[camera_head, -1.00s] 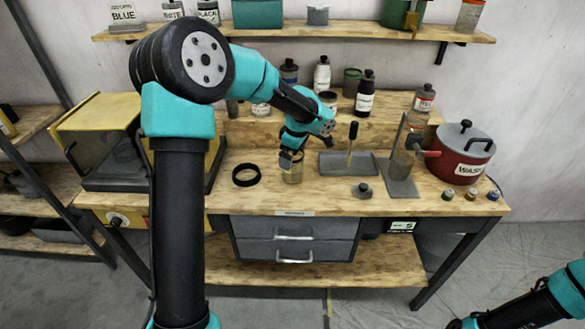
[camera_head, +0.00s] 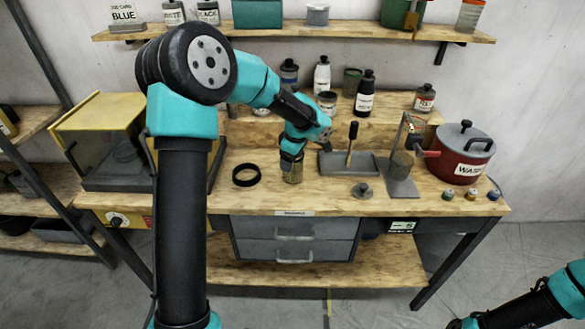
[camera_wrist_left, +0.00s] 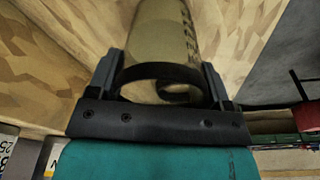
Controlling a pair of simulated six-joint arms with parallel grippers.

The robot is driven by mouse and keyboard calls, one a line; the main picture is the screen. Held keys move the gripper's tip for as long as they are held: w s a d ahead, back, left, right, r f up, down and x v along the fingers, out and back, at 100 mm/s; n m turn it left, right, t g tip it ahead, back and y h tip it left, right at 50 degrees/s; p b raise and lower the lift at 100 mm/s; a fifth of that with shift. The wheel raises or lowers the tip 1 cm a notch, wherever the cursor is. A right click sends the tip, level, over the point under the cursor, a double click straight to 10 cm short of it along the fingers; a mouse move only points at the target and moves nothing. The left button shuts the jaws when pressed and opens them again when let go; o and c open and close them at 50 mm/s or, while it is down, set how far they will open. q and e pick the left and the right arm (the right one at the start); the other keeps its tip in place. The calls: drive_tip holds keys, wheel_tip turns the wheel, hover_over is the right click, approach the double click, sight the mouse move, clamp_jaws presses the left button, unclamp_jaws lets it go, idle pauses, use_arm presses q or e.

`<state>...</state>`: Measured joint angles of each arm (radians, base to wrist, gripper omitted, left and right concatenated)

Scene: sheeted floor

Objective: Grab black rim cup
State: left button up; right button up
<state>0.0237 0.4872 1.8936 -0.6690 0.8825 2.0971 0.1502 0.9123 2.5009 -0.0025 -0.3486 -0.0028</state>
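The black rim cup (camera_head: 292,174) stands on the wooden workbench, left of centre in the head view. In the left wrist view the cup (camera_wrist_left: 163,45) looks translucent and brownish, with dark lettering on its side and a dark rim nearest the camera. My left gripper (camera_head: 291,157) is down at the cup's top. In the left wrist view its fingers (camera_wrist_left: 160,75) are spread on either side of the rim, with a narrow gap showing on the left. Contact on the right is unclear. My right arm shows at the bottom right corner; its gripper is out of frame.
On the workbench (camera_head: 260,199), a black ring (camera_head: 246,175) lies left of the cup. Bottles stand behind.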

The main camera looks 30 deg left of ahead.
use_arm(q)
drive_tip(key=c, duration=0.5)
drive_tip(key=shift+r, duration=0.1)
drive_tip(key=s+d+r, duration=0.1)
drive_tip(key=s+d, duration=0.1)
drive_tip(key=s, duration=0.2)
drive_tip(key=s+d+r, duration=0.2)
drive_tip(key=s+d, duration=0.1)
drive_tip(key=s, duration=0.2)
drive_tip(key=s+d+r, duration=0.1)
drive_tip(key=s+d, duration=0.2)
drive_tip(key=s, duration=0.1)
drive_tip(key=shift+s+d+r, duration=0.25)
drive_tip(key=shift+s+r, duration=0.05)
drive_tip(key=shift+r, duration=0.1)
